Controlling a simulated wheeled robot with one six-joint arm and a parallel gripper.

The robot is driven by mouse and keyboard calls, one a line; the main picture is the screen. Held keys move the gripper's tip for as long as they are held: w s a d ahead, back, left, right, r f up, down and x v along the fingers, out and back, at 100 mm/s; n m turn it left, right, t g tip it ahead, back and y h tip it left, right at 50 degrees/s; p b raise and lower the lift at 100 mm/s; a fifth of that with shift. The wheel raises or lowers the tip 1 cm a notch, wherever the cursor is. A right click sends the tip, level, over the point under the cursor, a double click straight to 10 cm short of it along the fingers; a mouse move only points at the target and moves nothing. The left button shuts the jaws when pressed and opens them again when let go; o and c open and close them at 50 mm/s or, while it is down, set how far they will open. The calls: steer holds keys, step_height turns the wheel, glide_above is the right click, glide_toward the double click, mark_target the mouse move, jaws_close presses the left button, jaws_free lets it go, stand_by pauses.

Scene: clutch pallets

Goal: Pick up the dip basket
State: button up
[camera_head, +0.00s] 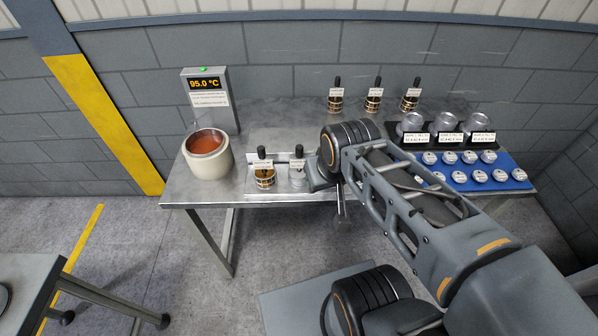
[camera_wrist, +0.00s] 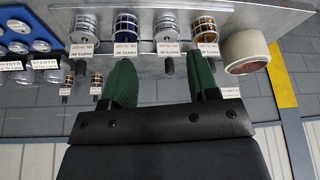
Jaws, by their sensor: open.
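Several small round baskets with upright black handles and white labels stand on the table; the labels are too small to read, so I cannot tell which one is named. A brass one (camera_head: 264,178) and a silver one (camera_head: 297,174) stand on a metal tray at the front. The wrist view shows the brass one (camera_wrist: 206,36) and the silver one (camera_wrist: 167,28) in a row with two more. My gripper (camera_wrist: 163,80) is open and empty, its green fingers apart. The silver basket's handle shows between them in the picture; no contact is visible. My arm hides the gripper in the head view.
A cream pot (camera_head: 207,160) of orange liquid stands left, before a display reading 95.0 °C (camera_head: 207,88). Several brass-coloured baskets (camera_head: 374,100) stand at the back. Clear jars (camera_head: 447,125) and a blue tray (camera_head: 460,184) of metal discs are right. Bare table lies mid-left.

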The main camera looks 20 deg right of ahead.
steer(key=w+f+g, duration=0.1)
steer(key=f, duration=0.1)
step_height(320, 180, up, 2)
steer(key=m+g+b, duration=0.1)
steer(key=m+g, duration=0.2)
steer(key=m, duration=0.5)
glide_above(299, 147)
steer(key=shift+s+d, duration=0.1)
steer(key=shift+s, duration=0.2)
steer(key=f+m, duration=0.4)
steer(key=f, duration=0.1)
steer(key=shift+w+f, duration=0.2)
steer(key=shift+f, duration=0.05)
steer(key=shift+w+f+p, duration=0.15)
steer(key=shift+f+p, duration=0.6)
steer(key=shift+f, duration=1.8)
